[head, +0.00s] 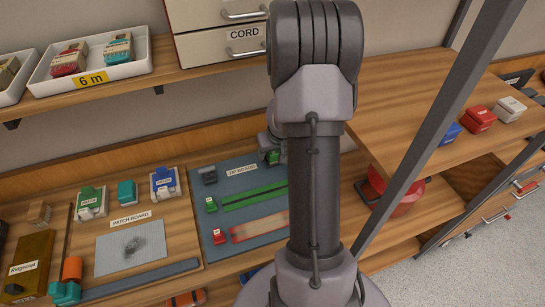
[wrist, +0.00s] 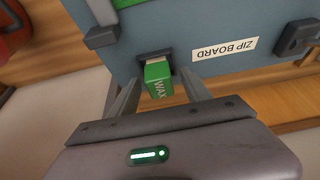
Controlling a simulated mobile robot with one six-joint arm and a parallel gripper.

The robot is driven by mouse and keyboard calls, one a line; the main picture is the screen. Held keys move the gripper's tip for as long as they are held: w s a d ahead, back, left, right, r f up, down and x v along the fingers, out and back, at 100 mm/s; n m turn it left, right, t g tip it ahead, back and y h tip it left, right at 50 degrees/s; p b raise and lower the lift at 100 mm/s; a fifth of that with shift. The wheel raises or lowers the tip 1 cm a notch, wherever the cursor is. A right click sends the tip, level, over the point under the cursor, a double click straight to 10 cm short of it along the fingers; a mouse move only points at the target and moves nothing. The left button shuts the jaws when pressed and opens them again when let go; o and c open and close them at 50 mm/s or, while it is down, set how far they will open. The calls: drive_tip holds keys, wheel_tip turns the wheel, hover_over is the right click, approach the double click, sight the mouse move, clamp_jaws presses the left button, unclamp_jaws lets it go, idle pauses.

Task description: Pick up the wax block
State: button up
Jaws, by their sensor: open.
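The wax block (wrist: 158,82) is a small green block with "WAX" in white letters and a pale far end. It sits in a dark holder (wrist: 153,56) at the edge of the grey-blue zip board (wrist: 210,66). In the head view the wax block (head: 272,157) shows at the board's far edge, partly behind my arm. My gripper (wrist: 159,75) is open, with one finger on each side of the block in the wrist view. I cannot tell whether either finger touches it.
On the zip board lie a green zip strip (head: 254,195), a red zip strip (head: 259,227) and small sliders. The patch board (head: 130,247) is to the left. A red rounded object (head: 405,195) is under the right shelf. A dark post (head: 440,120) stands right of my arm.

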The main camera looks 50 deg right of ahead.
clamp_jaws()
drive_tip(key=shift+r, duration=0.25)
wheel_tip(320, 180, up, 4)
drive_tip(key=p, duration=0.2)
drive_tip(key=shift+f+p, duration=0.25)
drive_tip(key=shift+p, duration=0.15)
drive_tip(key=s+a+b, duration=0.1)
drive_tip(key=s+a, duration=0.1)
drive_tip(key=a, duration=0.2)
drive_tip(key=s+a+b, duration=0.1)
drive_tip(key=s+a, duration=0.2)
drive_tip(key=a, duration=0.2)
drive_tip(key=s+a+r+b, duration=0.1)
drive_tip(key=s+a, duration=0.1)
drive_tip(key=a, duration=0.3)
drive_tip(key=shift+s+a, duration=0.1)
drive_tip(key=shift+s, duration=0.1)
drive_tip(key=c, duration=1)
unclamp_jaws()
clamp_jaws()
